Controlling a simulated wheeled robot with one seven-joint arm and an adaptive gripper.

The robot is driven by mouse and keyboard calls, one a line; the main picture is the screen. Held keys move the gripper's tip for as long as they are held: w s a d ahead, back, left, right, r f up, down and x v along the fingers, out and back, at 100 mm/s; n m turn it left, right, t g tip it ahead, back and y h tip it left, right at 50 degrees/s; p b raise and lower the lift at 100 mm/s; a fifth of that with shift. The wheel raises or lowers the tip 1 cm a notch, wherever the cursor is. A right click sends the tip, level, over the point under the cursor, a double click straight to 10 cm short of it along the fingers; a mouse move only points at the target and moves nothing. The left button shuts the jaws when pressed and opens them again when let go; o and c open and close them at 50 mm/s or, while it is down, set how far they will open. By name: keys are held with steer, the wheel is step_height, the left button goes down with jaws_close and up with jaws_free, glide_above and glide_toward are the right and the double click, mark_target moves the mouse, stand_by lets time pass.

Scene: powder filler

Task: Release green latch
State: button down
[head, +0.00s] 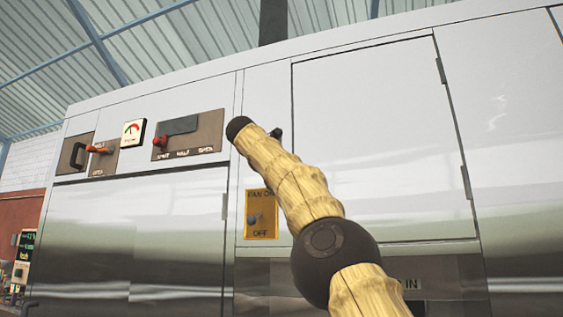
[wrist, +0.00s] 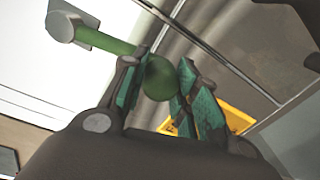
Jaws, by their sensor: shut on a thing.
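The green latch (wrist: 110,42) shows in the wrist view as a green bar with a round green knob at its end and a grey pivot at the upper left. My gripper (wrist: 160,80) has its green-padded fingers on either side of the knob and is shut on it. The latch bar runs from the knob toward the upper left, over a white panel. In the head view my arm covers this area, and I cannot make out the gripper or the green latch there.
The white machine front fills the head view, with a large closed door (head: 375,140). Left of my arm are a yellow fan switch plate (head: 262,230), a red-knobbed slider panel (head: 200,138), a gauge (head: 133,132) and a red-handled lever (head: 99,150). The yellow plate also shows in the wrist view (wrist: 238,117).

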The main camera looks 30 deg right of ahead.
steer(key=shift+w+a+f+m, duration=0.15)
steer(key=shift+w+a+m, duration=0.3)
steer(key=shift+w+m, duration=0.05)
steer(key=shift+w, duration=0.1)
stand_by(0.3)
steer(key=c, duration=1.1)
jaws_free()
steer(key=shift+a, duration=0.1)
steer(key=shift+o, duration=0.2)
steer(key=shift+a, duration=0.1)
steer(key=v, duration=1.1)
steer(key=shift+s+a, duration=0.2)
steer(key=shift+s, duration=0.2)
